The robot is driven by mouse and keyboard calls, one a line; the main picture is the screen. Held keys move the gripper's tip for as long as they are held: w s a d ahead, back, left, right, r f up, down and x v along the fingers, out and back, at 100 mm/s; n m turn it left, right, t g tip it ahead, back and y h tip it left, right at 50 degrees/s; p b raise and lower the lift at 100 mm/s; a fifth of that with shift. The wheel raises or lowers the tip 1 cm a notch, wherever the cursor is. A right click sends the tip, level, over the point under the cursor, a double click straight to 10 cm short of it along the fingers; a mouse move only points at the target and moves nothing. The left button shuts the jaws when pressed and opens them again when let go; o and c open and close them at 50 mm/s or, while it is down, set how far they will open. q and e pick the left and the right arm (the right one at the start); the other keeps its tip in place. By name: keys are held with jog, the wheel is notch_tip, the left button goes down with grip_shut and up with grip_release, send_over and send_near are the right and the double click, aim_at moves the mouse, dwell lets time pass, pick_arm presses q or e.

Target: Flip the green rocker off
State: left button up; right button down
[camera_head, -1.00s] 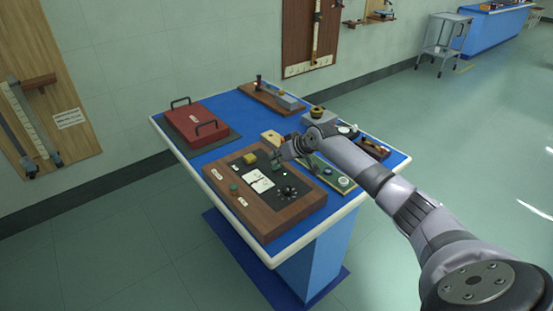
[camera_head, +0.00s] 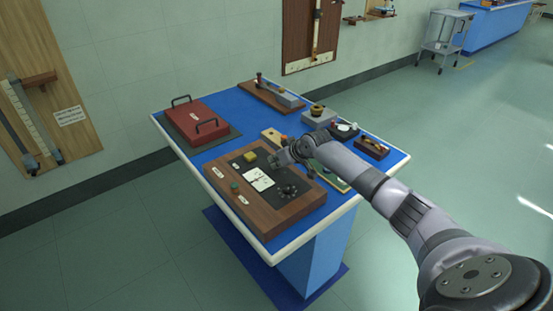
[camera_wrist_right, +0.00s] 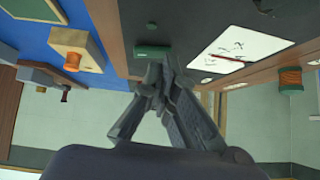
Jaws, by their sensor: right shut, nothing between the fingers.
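The green rocker (camera_wrist_right: 153,51) is a small dark green bar on the black panel (camera_wrist_right: 190,22) in the right wrist view. The panel belongs to the wooden console (camera_head: 285,212) on the blue table. My right gripper (camera_wrist_right: 157,78) is shut and empty, with its fingertips just below the rocker in the picture. I cannot tell whether they touch it. In the head view the right gripper (camera_head: 275,161) is over the panel's far edge and hides the rocker. My left gripper is in neither view.
The panel also carries a white meter card (camera_head: 259,178), a yellow block (camera_head: 248,157) and a black knob (camera_head: 287,190). A red case (camera_head: 196,122) stands at the back left. An orange knob (camera_wrist_right: 72,60) on a tan block is beside the console.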

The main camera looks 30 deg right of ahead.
jog(key=shift+w+d+r, duration=0.1)
jog(key=shift+d+r, duration=0.05)
jog(key=shift+d, duration=0.65)
jog(key=shift+a+r, duration=0.1)
jog(key=shift+r, duration=0.4)
jog(key=r+p, duration=0.1)
jog(key=p, duration=0.1)
jog(key=r+p, duration=0.2)
jog(key=shift+a+r, duration=0.2)
jog(key=shift+r, duration=0.05)
jog(key=a+b+v, duration=0.1)
jog(key=v, duration=0.8)
jog(key=shift+s+b, duration=0.3)
jog(key=shift+s, duration=0.1)
jog(key=shift+a, duration=0.1)
